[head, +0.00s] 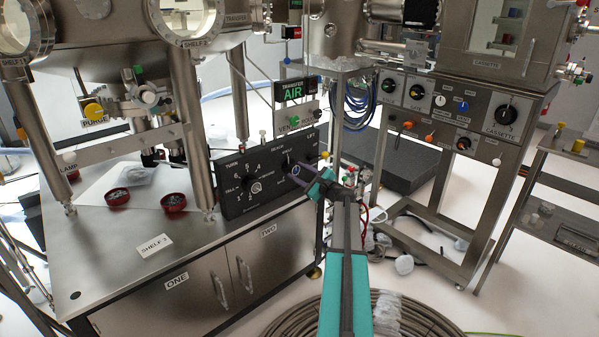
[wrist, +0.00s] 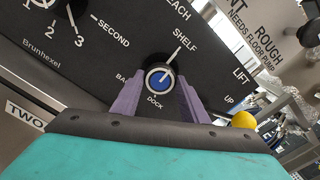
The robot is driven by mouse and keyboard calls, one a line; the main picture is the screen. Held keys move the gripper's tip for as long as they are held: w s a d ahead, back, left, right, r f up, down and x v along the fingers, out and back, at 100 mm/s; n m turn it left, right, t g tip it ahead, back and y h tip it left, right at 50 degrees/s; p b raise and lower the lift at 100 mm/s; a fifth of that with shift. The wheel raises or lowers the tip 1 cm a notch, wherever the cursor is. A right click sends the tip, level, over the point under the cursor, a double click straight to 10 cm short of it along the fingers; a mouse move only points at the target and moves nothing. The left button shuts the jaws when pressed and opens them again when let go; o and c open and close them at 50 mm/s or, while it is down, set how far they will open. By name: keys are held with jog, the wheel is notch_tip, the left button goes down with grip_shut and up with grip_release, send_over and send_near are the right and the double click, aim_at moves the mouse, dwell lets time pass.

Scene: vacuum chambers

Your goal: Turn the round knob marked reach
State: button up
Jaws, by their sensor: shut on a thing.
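The reach knob (wrist: 160,77) is a round dark knob with a blue centre on a black panel (wrist: 100,65), under the word REACH, cut off at the top of the wrist view. SHELF, BACK and DOCK are printed around it. A white line runs from its upper right toward SHELF. My gripper (wrist: 160,86) is shut on the knob, one purple finger on each side. In the head view my gripper (head: 305,178) is against the right part of the panel (head: 230,203) and hides most of the knob.
A second dial (head: 247,183), marked TURN, sits left on the same panel. A yellow ball-shaped knob (wrist: 243,120) is close to the right finger. The panel stands on a steel cabinet (head: 110,255) with two red dishes (head: 173,202) on top. Coiled hose (head: 405,318) lies on the floor.

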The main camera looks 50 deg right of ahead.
jog(key=o, duration=1.1)
jog(key=shift+c, duration=0.2)
jog(key=shift+s, duration=0.1)
jog(key=s+a, duration=0.1)
jog(key=s, duration=1.2)
jog(key=shift+s, duration=0.3)
jog(key=shift+a, duration=0.1)
